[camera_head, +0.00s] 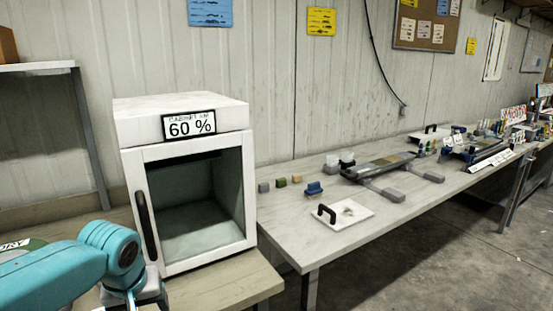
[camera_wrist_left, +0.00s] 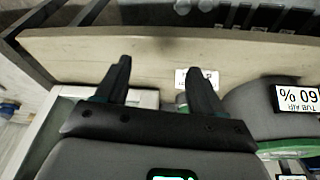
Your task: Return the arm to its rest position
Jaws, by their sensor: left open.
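My left arm (camera_head: 60,274), turquoise, comes in from the lower left of the head view and bends down in front of the white cabinet (camera_head: 180,122). Its wrist end is cut off by the bottom edge there, so the fingers do not show. In the left wrist view my left gripper (camera_wrist_left: 161,82) has its two dark fingers spread wide with nothing between them. The fingers lie over a pale wooden board or tabletop edge (camera_wrist_left: 75,55). My right arm and gripper show in neither view.
The cabinet, labelled 60 % (camera_head: 189,125), has a black handle (camera_head: 146,225) and an empty-looking inside. A long bench (camera_head: 300,240) to the right carries a white lid (camera_head: 343,213), small blocks and trays. A rounded grey tub (camera_wrist_left: 250,103) with a label stands right of the fingers.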

